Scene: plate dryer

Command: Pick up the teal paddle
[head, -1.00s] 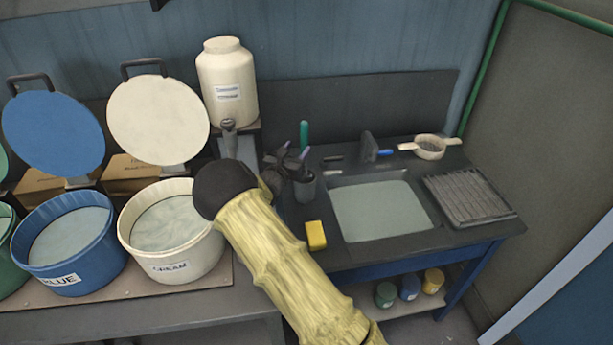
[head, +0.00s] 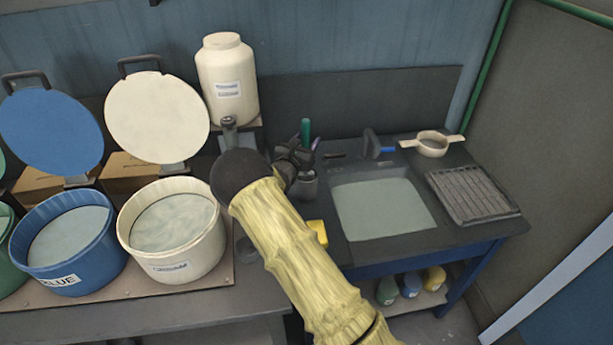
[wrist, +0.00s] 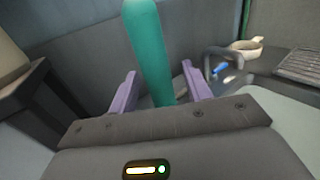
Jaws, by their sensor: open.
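The teal paddle (head: 305,129) stands upright in a dark grey cup (head: 307,187) at the left of the sink table. My gripper (head: 303,156) is at the cup, beside the paddle's handle. In the wrist view the teal paddle (wrist: 151,55) rises upright between the two purple fingers of my gripper (wrist: 160,92). The fingers are open, with a gap visible on each side of the handle. The paddle's lower end is hidden by my gripper body and the cup.
A yellow sponge (head: 319,232) lies in front of the cup. The sink basin (head: 384,208) is to the right, with a strainer (head: 432,144) and a ridged drying rack (head: 470,194) beyond. A cream bucket (head: 172,240) and large jar (head: 228,80) stand left.

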